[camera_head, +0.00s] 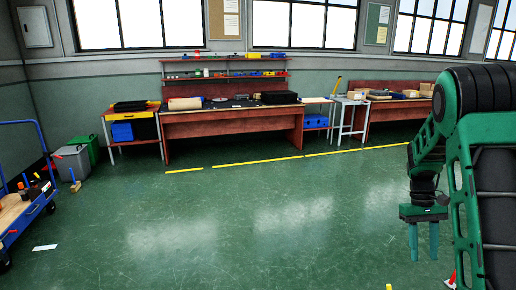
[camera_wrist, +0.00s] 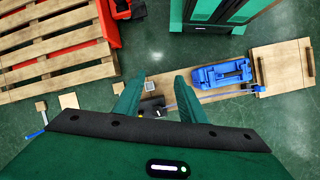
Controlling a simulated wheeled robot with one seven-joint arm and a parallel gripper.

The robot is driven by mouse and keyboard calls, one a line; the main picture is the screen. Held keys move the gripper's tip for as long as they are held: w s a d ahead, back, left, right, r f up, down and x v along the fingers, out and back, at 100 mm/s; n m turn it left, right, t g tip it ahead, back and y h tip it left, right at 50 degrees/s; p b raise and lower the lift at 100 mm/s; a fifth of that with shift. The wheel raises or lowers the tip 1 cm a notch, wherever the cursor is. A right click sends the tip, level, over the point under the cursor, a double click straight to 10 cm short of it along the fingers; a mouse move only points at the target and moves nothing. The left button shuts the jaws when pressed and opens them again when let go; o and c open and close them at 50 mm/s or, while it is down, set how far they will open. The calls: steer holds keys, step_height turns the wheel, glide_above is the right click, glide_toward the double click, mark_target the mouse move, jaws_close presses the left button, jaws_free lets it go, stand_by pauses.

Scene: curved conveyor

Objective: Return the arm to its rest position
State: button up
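My green arm fills the right side of the head view, with my gripper (camera_head: 424,241) hanging downward from it. Its two fingers are spread apart with bare floor visible between them. In the wrist view my gripper (camera_wrist: 160,95) also has its fingers apart, and nothing is gripped between them.
A wooden pallet (camera_wrist: 55,50) and a red object (camera_wrist: 108,22) lie at the wrist view's upper left. A blue cart (camera_head: 40,203) stands at the head view's left. Workbenches (camera_head: 232,122) line the back wall. The green floor (camera_head: 250,215) between is mostly clear.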

steer(key=s+a+r+m+t, duration=0.1)
steer(key=s+a+r+m, duration=0.15)
steer(key=s+r, duration=0.55)
steer(key=s+a+r+m+t, duration=0.1)
steer(key=s+a, duration=0.3)
steer(key=s, duration=0.6)
steer(key=s+a+r+m+t, duration=0.1)
steer(key=s+a+r+t, duration=0.1)
steer(key=s, duration=0.8)
steer(key=a+r, duration=0.1)
steer(key=a, duration=0.1)
steer(key=shift+s+a+r+y, duration=0.15)
steer(key=shift+s+a+y, duration=0.2)
steer(key=shift+a+y, duration=0.05)
steer(key=shift+m, duration=0.25)
steer(key=shift+c, duration=0.2)
steer(key=shift+c, duration=0.5)
